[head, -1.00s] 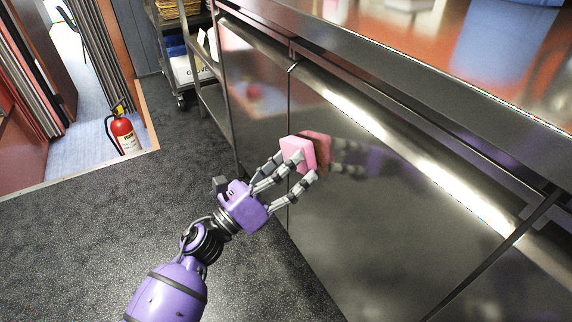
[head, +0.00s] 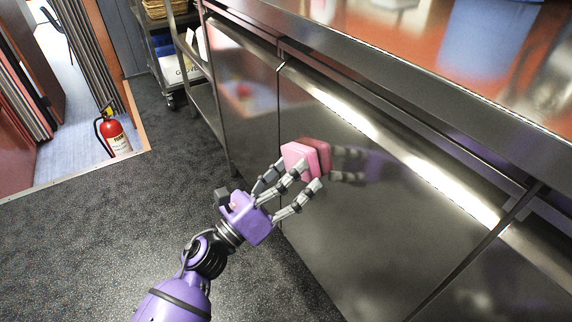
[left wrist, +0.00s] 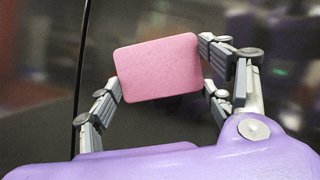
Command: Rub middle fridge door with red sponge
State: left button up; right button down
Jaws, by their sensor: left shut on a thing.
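The sponge (head: 303,161) looks pinkish red, a small block with rounded corners. My left gripper (head: 297,174) is shut on it, with fingers on either side. The left wrist view shows the sponge's broad pink face (left wrist: 160,68) between the fingers (left wrist: 165,88). The middle fridge door (head: 400,215) is a shiny steel panel under the counter. The sponge is at this door's left part, just right of the seam, and its reflection sits right against it. Whether it touches the steel or stands just off it, I cannot tell. My right gripper is out of view.
The steel counter (head: 420,85) overhangs the doors. Another door (head: 243,95) lies left of the seam, and one more (head: 510,275) at lower right. A fire extinguisher (head: 117,137) stands by the doorway, and a trolley (head: 170,60) at the back. The dark floor (head: 110,225) is clear.

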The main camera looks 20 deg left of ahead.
aim_at(285, 149)
pick_arm(q)
jog(key=shift+s+d, duration=0.55)
jog(key=shift+d, duration=0.2)
jog(key=shift+s+d, duration=0.55)
jog(key=shift+d, duration=0.2)
jog(key=shift+w+a, duration=1.3)
jog(key=shift+a, duration=0.25)
jog(key=shift+w+a+b, duration=0.6)
jog(key=shift+w+a, duration=0.5)
jog(key=shift+a, duration=0.3)
jog(key=shift+s+r+p, duration=0.15)
jog(key=shift+r+p, duration=1.1)
jog(key=shift+r, duration=0.25)
jog(key=shift+s+d+f, duration=0.1)
jog(key=shift+s+d, duration=0.7)
jog(key=shift+d, duration=0.35)
jog(key=shift+s+d, duration=1.45)
jog(key=shift+d, duration=0.45)
jog(key=shift+w+a, duration=0.75)
jog(key=shift+a, duration=0.25)
jog(key=shift+w+a, duration=0.7)
jog(key=shift+a, duration=0.25)
jog(key=shift+w+a+b, duration=0.3)
jog(key=shift+w+a, duration=0.65)
jog(key=shift+a, duration=0.1)
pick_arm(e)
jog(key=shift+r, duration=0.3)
